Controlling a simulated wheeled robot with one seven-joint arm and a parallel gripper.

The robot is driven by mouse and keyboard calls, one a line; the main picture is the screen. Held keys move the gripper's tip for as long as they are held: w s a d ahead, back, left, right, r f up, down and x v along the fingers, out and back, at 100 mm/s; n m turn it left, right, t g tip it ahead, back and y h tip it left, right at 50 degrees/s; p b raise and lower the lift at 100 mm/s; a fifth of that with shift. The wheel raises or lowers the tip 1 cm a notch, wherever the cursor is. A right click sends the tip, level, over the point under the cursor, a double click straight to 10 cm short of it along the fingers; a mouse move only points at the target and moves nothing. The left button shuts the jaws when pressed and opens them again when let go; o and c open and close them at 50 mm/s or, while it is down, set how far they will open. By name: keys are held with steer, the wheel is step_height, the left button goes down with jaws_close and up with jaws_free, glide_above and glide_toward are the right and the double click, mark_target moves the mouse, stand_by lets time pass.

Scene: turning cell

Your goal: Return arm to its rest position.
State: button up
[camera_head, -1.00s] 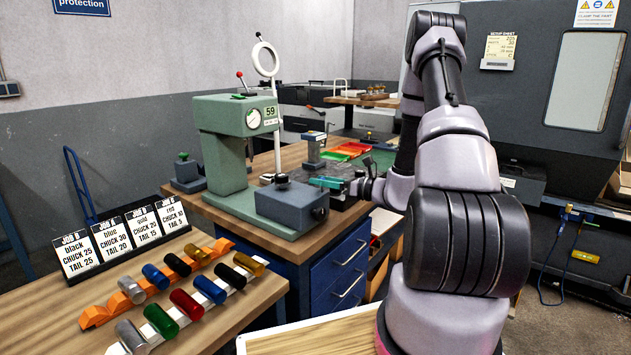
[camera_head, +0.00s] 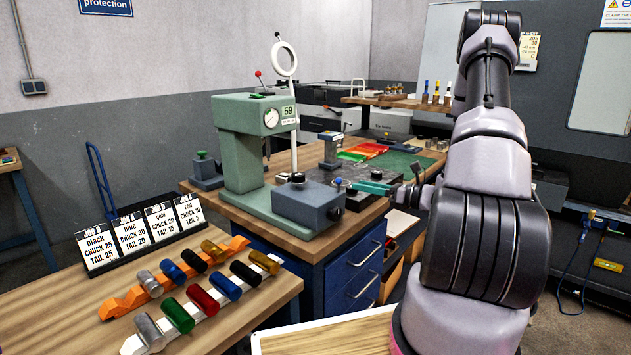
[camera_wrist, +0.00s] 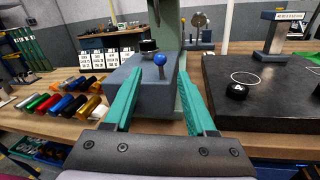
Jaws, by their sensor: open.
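My arm rises at the right of the head view and reaches toward the wooden bench. My gripper (camera_head: 366,187) is at the front edge of the bench, beside the grey block with a blue knob (camera_head: 309,203). In the wrist view my gripper (camera_wrist: 158,100) shows two teal fingers spread apart with nothing between them. The grey block (camera_wrist: 150,92) with its blue ball knob (camera_wrist: 160,59) stands beyond and between the fingers. I cannot tell whether the fingers touch it.
A green gauge stand (camera_head: 240,150) stands behind the block. A dark plate (camera_wrist: 260,92) lies to the right. Coloured cylinders lie on orange and white racks (camera_head: 130,303) at the lower left, with job cards (camera_head: 140,232) behind. Blue drawers (camera_head: 355,270) are below the bench.

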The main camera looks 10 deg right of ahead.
steer(key=s+a+r+n+g+h, duration=0.2)
steer(key=s+a+r+n+g, duration=0.9)
steer(key=a+r+n, duration=0.25)
steer(key=s+d+r+n+t+h, duration=0.3)
steer(key=s+r+n+t+h, duration=0.3)
steer(key=s+r+n+h, duration=0.3)
step_height(320, 180, up, 4)
steer(key=s+n, duration=0.2)
steer(key=shift+s+d+f, duration=0.2)
steer(key=shift+s+d, duration=0.15)
steer(key=shift+d, duration=0.05)
